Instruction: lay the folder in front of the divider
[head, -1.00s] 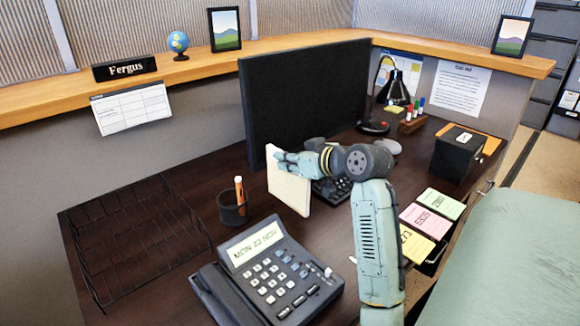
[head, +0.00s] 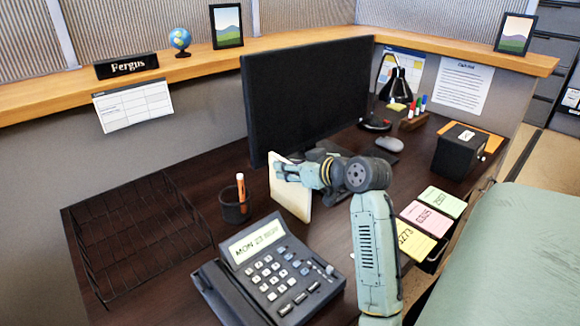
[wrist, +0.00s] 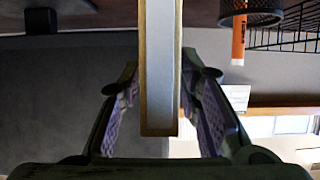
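The cream folder (head: 293,192) hangs upright above the desk, in front of the monitor. My gripper (head: 284,173) is shut on its upper part. In the wrist view the folder (wrist: 160,75) is edge-on between the two fingers, with tan edges and a pale middle. Yellow (head: 414,243), pink (head: 426,219) and green (head: 442,201) numbered cards sit in a dark holder at the desk's right front edge, right of my arm. I cannot tell which of these, if any, is the divider.
A desk phone (head: 275,270), a pen cup (head: 235,207) and a black wire tray (head: 140,235) stand left of my arm. The monitor (head: 300,105) is behind the folder. A black box (head: 460,150) stands at the right. A green seat surface (head: 510,260) fills the lower right.

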